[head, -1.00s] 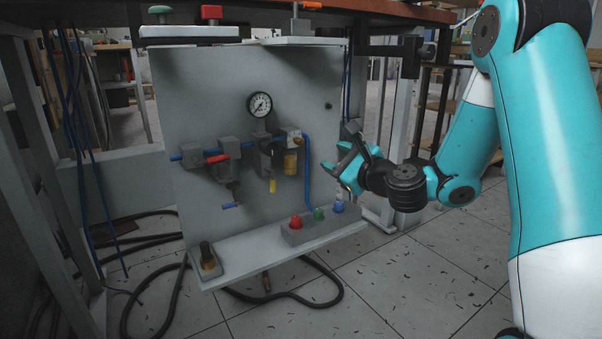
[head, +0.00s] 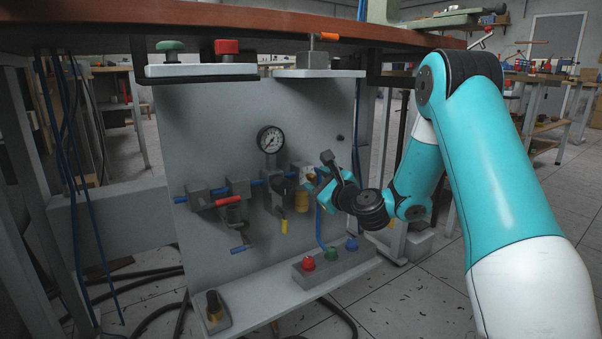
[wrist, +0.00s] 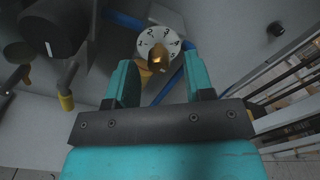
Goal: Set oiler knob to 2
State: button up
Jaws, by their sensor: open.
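The oiler knob (wrist: 158,58) is a small brass piece on a round white dial (wrist: 146,42) numbered 1 to 5. I cannot tell which number it points at. In the wrist view it lies ahead of and between the fingertips of my gripper (wrist: 158,76), with gaps on both sides. The teal fingers are open and empty.
A pressure gauge (head: 271,139) and a red-handled valve (head: 229,200) are on the grey panel (head: 205,115). A blue hose (head: 320,228) runs down by the oiler. A box with red, green and blue buttons (head: 331,262) stands on the shelf below. The tabletop (head: 250,27) overhangs above.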

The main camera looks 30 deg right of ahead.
jog(key=shift+w, duration=0.8)
jog(key=shift+a, duration=0.1)
grip_shut()
jog(key=shift+n, duration=0.4)
jog(key=n+b, duration=0.1)
jog(key=n, duration=0.3)
jog(key=shift+f, duration=0.15)
jog(key=shift+n+b, duration=0.95)
jog(key=shift+n, duration=1.55)
